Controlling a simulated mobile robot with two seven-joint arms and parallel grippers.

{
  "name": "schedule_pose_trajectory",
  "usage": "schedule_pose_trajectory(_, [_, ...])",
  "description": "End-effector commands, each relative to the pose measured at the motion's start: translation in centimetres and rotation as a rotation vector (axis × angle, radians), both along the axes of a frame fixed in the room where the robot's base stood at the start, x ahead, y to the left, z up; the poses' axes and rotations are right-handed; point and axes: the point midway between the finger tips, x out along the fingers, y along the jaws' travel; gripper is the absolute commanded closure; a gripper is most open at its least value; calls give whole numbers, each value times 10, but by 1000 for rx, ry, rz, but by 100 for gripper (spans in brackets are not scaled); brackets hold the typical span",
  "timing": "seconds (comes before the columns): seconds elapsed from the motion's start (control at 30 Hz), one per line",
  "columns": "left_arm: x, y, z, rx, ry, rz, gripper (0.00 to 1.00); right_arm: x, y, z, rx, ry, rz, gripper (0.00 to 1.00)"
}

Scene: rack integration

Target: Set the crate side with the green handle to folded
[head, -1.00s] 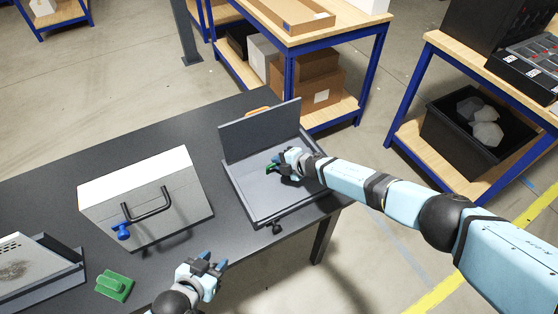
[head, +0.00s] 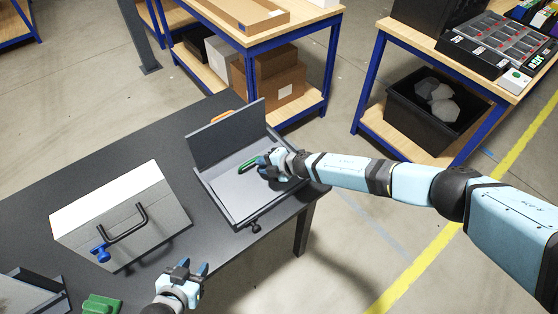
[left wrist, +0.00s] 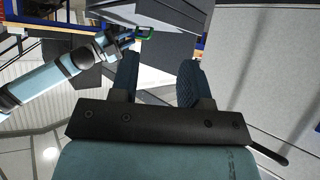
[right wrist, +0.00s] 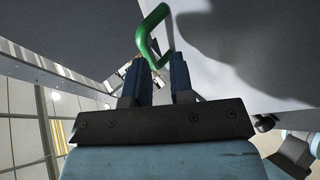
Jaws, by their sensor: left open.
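The grey crate (head: 222,202) is on the dark table. Its back side (head: 226,135) stands upright. The panel with the green handle (head: 247,165) lies flat or nearly flat over the crate's base. My right gripper (head: 262,162) is at the handle's right end. In the right wrist view the green handle (right wrist: 148,38) rises just past my right fingertips (right wrist: 158,66), which are apart; contact is unclear. My left gripper (head: 186,268) is open and empty near the table's front edge. The left wrist view shows the handle (left wrist: 146,32) beside my right gripper.
A grey box (head: 120,225) with a black handle and blue latch (head: 101,253) stands left of the crate. A green block (head: 101,304) and a grey tray (head: 30,292) are at front left. Blue-framed benches (head: 250,35) stand behind. An orange handle (head: 222,116) shows behind the crate.

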Motion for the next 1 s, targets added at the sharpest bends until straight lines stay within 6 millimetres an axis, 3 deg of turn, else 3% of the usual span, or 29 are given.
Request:
schedule_pose_trajectory(0.1, [-2,1,4,3,4,2,57,-11,-24,13,-2,0,-1,78])
schedule_pose_trajectory(0.33, [-3,0,6,-1,9,4,57,-25,-48,32,1,-1,0,78])
schedule_pose_trajectory(0.77, [-3,0,6,0,8,4,57,-30,-55,38,1,0,1,78])
schedule_pose_trajectory(0.93, [2,-2,4,-3,11,-5,94,-40,-45,34,30,17,-9,78])
schedule_pose_trajectory(1.0, [10,-5,2,-4,15,-19,100,-55,-31,30,75,45,-28,78])
